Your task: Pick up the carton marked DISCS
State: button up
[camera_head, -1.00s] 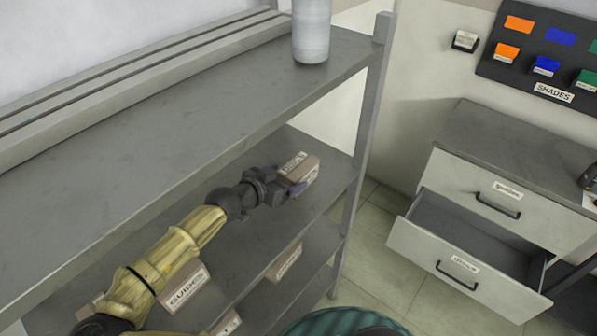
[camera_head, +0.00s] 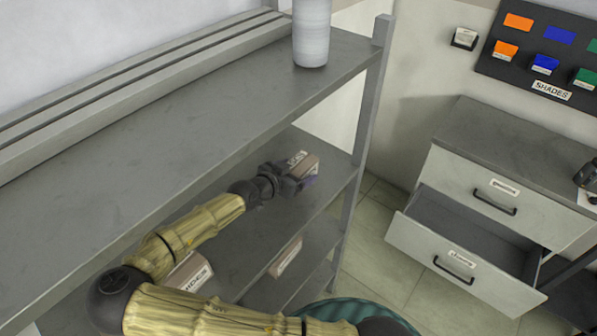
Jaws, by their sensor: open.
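A small brown carton (camera_head: 308,163) with a white label stands on the middle shelf near its right end; the label is too small to read with certainty. My gripper (camera_head: 303,179) is at this carton, with its dark fingers open and covering the carton's near, lower part. I cannot tell whether the fingers touch it. A second carton (camera_head: 190,272), with a label partly hidden by my arm, stands on the same shelf further left.
The upper shelf (camera_head: 150,130) overhangs the middle shelf, and a grey post (camera_head: 364,120) stands right of the carton. Another carton (camera_head: 287,256) sits on a lower shelf. An open drawer (camera_head: 470,235) is at the right.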

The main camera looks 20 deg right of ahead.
aim_at(296, 166)
dwell(0.3)
jog(key=c, duration=1.1)
jog(key=shift+c, duration=0.2)
notch_tip(296, 166, up, 10)
jog(key=b, duration=0.2)
jog(key=shift+b, duration=0.3)
